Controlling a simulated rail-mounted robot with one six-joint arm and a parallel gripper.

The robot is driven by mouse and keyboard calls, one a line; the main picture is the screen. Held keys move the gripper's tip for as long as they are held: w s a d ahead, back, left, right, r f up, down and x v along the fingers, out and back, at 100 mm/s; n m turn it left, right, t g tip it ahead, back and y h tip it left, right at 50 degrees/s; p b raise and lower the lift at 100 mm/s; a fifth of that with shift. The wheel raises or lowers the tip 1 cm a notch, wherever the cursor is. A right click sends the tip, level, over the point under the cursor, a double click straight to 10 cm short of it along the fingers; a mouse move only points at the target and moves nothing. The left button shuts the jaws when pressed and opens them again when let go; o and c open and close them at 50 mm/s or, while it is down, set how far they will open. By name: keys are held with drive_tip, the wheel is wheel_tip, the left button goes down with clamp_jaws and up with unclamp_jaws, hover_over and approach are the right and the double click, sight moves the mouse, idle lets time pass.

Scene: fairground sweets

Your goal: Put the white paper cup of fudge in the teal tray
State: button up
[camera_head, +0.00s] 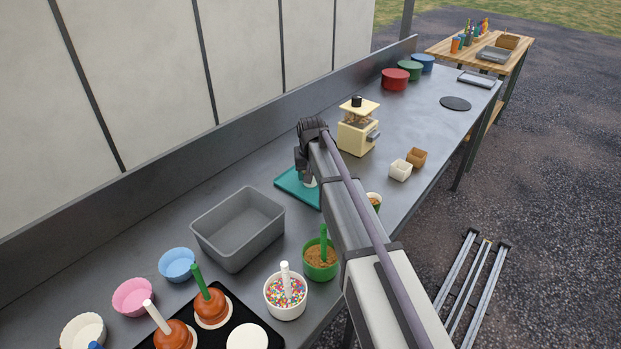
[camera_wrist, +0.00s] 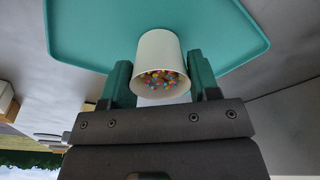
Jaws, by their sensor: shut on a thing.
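My gripper (camera_wrist: 163,84) is shut on a white cup (camera_wrist: 157,48), with a green finger pad on each side of it. Small multicoloured pieces show in the cup's mouth; they do not look like fudge. The teal tray (camera_wrist: 90,30) lies behind the cup in the wrist view. In the head view the teal tray (camera_head: 288,184) is on the counter under my gripper (camera_head: 307,172), its right part hidden by my arm. I cannot tell whether the cup touches the tray. Another small cup with brown contents (camera_head: 374,197) stands right of my arm, partly hidden.
A grey bin (camera_head: 226,243) stands left of the tray. A cream dispenser (camera_head: 357,133) is beyond it. A bowl of sprinkles (camera_head: 285,310) and a green bowl (camera_head: 320,270) stand in front.

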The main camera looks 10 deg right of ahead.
drive_tip(key=shift+f+b, duration=0.25)
drive_tip(key=shift+b, duration=0.05)
drive_tip(key=o, duration=0.9)
drive_tip(key=shift+r, duration=0.1)
drive_tip(key=r+p, duration=0.4)
drive_tip(key=s+r+p, duration=0.1)
drive_tip(key=r+p, duration=0.7)
drive_tip(key=shift+s+r, duration=0.15)
drive_tip(key=shift+s, duration=0.2)
drive_tip(key=shift+a, duration=0.1)
